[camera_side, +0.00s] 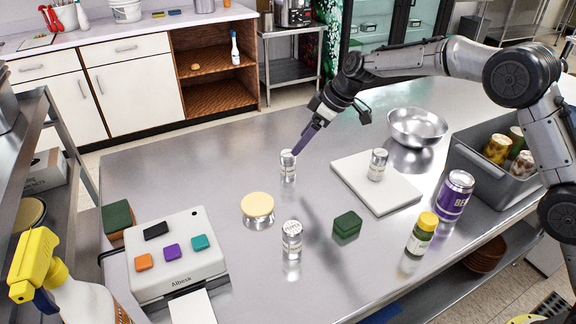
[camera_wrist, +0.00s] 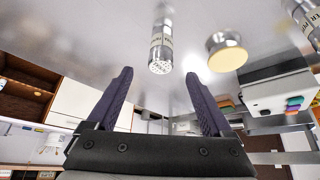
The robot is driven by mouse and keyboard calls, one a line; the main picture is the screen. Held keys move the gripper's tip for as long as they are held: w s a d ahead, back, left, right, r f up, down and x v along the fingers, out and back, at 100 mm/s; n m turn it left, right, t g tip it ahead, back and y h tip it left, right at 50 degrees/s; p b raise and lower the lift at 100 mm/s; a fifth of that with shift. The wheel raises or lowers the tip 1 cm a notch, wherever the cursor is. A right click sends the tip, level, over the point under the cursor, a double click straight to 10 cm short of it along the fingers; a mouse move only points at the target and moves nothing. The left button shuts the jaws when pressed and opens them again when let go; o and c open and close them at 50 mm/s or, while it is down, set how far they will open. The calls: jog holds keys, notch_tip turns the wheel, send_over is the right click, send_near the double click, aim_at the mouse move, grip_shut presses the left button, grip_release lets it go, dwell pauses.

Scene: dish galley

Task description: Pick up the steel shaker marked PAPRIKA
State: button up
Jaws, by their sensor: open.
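Three small steel shakers with pale labels and perforated tops stand upright in the side view. One shaker (camera_side: 288,166) is just below and left of my gripper's fingertips; a second (camera_side: 378,164) is on the white cutting board; a third (camera_side: 292,240) is at the front. I cannot read which is marked PAPRIKA. My gripper (camera_side: 298,150) points down-left beside the first shaker's top. In the wrist view, my gripper (camera_wrist: 158,76) is open and empty, with a shaker (camera_wrist: 161,48) ahead between the finger lines. Another shaker (camera_wrist: 301,22) shows at the upper right; its label is partly cut off.
The cutting board (camera_side: 400,193), metal bowl (camera_side: 418,126) and grey bin (camera_side: 490,172) are right. A button box (camera_side: 178,280) is front left.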

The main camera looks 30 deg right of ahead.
aim_at(283, 166)
jog(key=x, duration=1.1)
jog(key=shift+a+f, duration=0.15)
jog(key=shift+f, duration=0.2)
grip_shut()
